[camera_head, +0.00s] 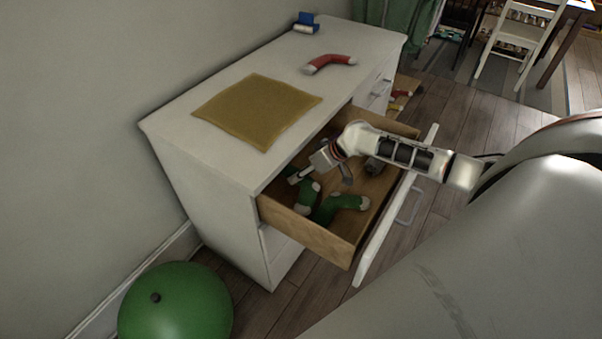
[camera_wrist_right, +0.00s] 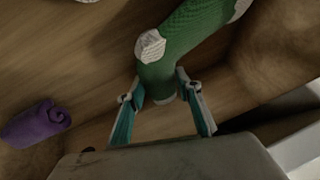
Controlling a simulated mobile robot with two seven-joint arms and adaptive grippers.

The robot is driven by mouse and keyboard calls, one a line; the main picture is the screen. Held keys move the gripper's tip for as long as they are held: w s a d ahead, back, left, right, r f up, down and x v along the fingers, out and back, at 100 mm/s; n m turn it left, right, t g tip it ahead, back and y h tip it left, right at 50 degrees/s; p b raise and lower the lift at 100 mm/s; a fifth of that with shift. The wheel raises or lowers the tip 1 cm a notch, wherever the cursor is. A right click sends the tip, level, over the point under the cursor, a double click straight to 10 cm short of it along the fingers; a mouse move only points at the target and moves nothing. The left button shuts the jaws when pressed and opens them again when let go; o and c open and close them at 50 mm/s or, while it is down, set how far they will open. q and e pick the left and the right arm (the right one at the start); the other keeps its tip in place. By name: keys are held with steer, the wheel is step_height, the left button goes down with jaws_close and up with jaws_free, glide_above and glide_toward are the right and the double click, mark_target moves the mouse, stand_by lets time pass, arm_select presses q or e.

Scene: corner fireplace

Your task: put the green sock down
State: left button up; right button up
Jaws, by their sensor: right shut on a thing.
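The green sock (camera_head: 307,192), with pale grey heel and toe patches, is in the open wooden drawer (camera_head: 335,246) of the white dresser. My right gripper (camera_head: 319,178) reaches down into the drawer and is shut on this sock. In the right wrist view the green sock (camera_wrist_right: 196,38) runs between the two fingers of the gripper (camera_wrist_right: 160,84), over the wooden drawer bottom. I cannot tell whether the sock touches the bottom. My left gripper is not in view.
A mustard cloth (camera_head: 257,110) and a red sock (camera_head: 328,63) lie on the dresser top, with a small blue item (camera_head: 305,24) at its back. A purple rolled cloth (camera_wrist_right: 36,124) lies in the drawer. A green ball (camera_head: 175,304) rests on the floor.

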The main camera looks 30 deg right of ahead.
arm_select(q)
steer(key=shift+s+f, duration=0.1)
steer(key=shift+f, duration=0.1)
arm_select(e)
steer(key=shift+f, duration=0.35)
steer(key=o, duration=1)
steer(key=shift+c, duration=0.2)
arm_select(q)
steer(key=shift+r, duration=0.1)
arm_select(e)
steer(key=shift+r, duration=0.1)
steer(key=shift+r, duration=0.3)
arm_select(q)
steer(key=p, duration=0.1)
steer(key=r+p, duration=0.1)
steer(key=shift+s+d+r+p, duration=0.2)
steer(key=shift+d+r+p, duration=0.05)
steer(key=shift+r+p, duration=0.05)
arm_select(e)
steer(key=v, duration=1.2)
steer(key=shift+r, duration=0.2)
